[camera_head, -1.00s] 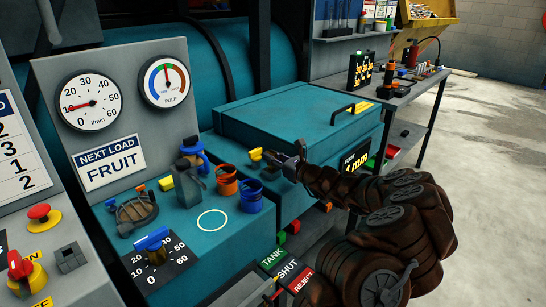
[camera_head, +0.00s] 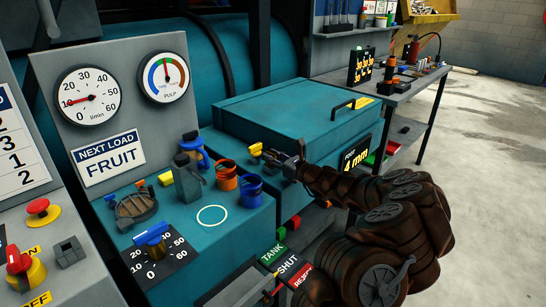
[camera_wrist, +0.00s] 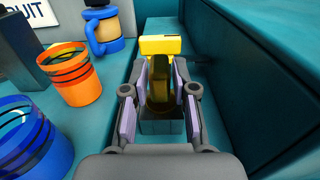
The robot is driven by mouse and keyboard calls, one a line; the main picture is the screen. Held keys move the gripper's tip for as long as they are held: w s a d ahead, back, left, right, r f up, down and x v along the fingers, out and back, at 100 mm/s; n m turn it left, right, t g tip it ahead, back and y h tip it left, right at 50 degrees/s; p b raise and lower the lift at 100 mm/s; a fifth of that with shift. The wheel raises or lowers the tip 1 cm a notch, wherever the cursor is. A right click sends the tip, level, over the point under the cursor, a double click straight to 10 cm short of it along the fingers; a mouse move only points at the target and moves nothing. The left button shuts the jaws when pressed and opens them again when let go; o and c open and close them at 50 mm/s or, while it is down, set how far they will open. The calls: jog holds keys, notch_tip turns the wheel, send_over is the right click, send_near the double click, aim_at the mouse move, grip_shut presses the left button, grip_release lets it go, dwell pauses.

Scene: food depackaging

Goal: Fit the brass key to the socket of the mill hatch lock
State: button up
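The brass key, with a yellow crossbar on top, stands upright in the wrist view (camera_wrist: 159,46). Its yellow end also shows in the head view (camera_head: 256,149), at the left edge of the teal hatch box. My gripper (camera_wrist: 160,75) has its two fingers on either side of the brass shaft, just below the yellow bar, and looks closed on it. My gripper also shows in the head view (camera_head: 276,160). A dark grey square block (camera_wrist: 161,127) lies beneath the shaft. Whether the key's lower end sits in a socket is hidden.
An orange cup (camera_head: 224,178), a blue cup (camera_head: 250,191) and a grey bottle (camera_head: 187,180) stand just left of my gripper. The teal box wall (camera_wrist: 250,75) rises close on the right. A white ring (camera_head: 211,216) marks bare panel.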

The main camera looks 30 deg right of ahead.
jog(key=shift+o, duration=1.4)
jog(key=shift+s, duration=0.1)
jog(key=v, duration=1.1)
jog(key=shift+s, duration=0.4)
jog(key=shift+d, duration=0.15)
